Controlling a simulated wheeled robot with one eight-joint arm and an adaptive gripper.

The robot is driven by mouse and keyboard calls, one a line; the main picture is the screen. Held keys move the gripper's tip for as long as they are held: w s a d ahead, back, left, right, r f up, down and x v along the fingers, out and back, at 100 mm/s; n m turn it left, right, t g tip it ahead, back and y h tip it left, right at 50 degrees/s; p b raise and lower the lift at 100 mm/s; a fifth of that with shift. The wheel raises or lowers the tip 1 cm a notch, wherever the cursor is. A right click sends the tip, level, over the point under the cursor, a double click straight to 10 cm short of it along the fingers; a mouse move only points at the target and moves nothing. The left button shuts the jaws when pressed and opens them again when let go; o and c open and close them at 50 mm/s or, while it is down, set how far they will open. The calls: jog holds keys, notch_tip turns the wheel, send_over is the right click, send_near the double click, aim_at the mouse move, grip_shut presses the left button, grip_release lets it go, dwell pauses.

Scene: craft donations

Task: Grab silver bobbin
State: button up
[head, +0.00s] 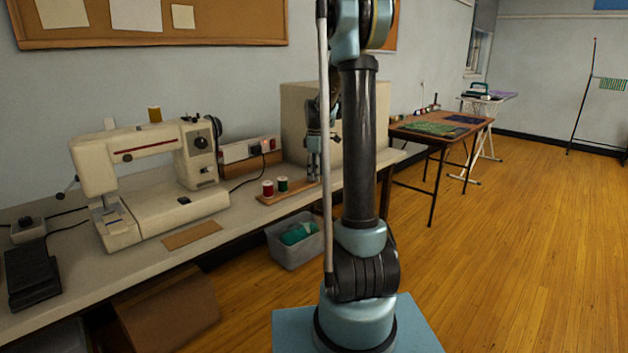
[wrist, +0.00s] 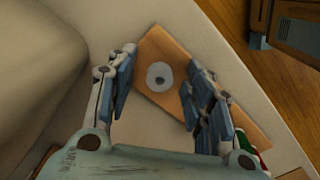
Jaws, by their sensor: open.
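The silver bobbin (wrist: 160,76) shows in the wrist view as a pale grey disc with a dark centre hole. It lies on a brown wooden board (wrist: 165,46). My gripper (wrist: 159,68) is open, with a finger on either side of the bobbin in the picture and a gap on each side. I cannot tell how far the fingertips are above the board. In the head view my gripper (head: 314,176) points down at the right part of the board (head: 268,198), and the bobbin cannot be made out there.
A red spool (head: 268,188) and a green spool (head: 282,184) stand on the board left of my gripper. A beige box (head: 296,110) stands close behind. A sewing machine (head: 150,185) and a power strip (head: 240,150) are farther left. A grey bin (head: 295,250) stands below the worktop edge.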

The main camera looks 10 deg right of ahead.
jog(key=c, duration=0.7)
jog(key=shift+c, duration=0.2)
